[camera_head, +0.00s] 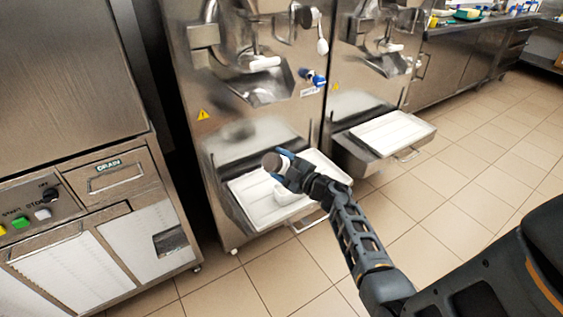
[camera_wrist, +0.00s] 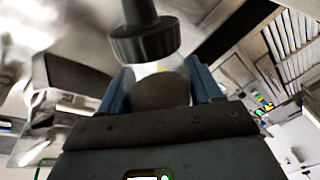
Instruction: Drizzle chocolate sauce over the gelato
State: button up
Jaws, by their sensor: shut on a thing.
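My gripper (camera_head: 284,166) is shut on a sauce bottle (camera_wrist: 160,92), with one blue finger on each side of it. The bottle has a black nozzle cap (camera_wrist: 143,40), a clear body and dark brown contents. In the head view, a round grey-brown end of the bottle (camera_head: 271,161) shows at the fingertips. The gripper is over the white tray of the middle machine. A white tub (camera_head: 291,193) sits in that tray, just below the gripper and partly hidden by it. I cannot make out the gelato or any sauce stream.
The white tray (camera_head: 254,204) sits on the pulled-out shelf of the middle batch freezer (camera_head: 250,75). A second freezer to the right has an empty white tray (camera_head: 393,133). A machine with buttons (camera_head: 85,220) stands at left. The tiled floor (camera_head: 470,170) at right is clear.

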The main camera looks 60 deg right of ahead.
aim_at(267, 161)
jog(key=shift+w+a, duration=0.55)
jog(key=shift+a, duration=0.35)
jog(key=shift+w+a, duration=0.5)
jog(key=shift+a, duration=0.35)
jog(key=n+b, duration=0.1)
jog(key=n, duration=0.3)
jog(key=shift+r, duration=0.1)
dwell(0.3)
jog(key=shift+r+n, duration=0.6)
jog(key=shift+n, duration=0.55)
jog(key=shift+r+n, duration=0.6)
jog(key=shift+n, duration=0.55)
jog(key=shift+r, duration=0.1)
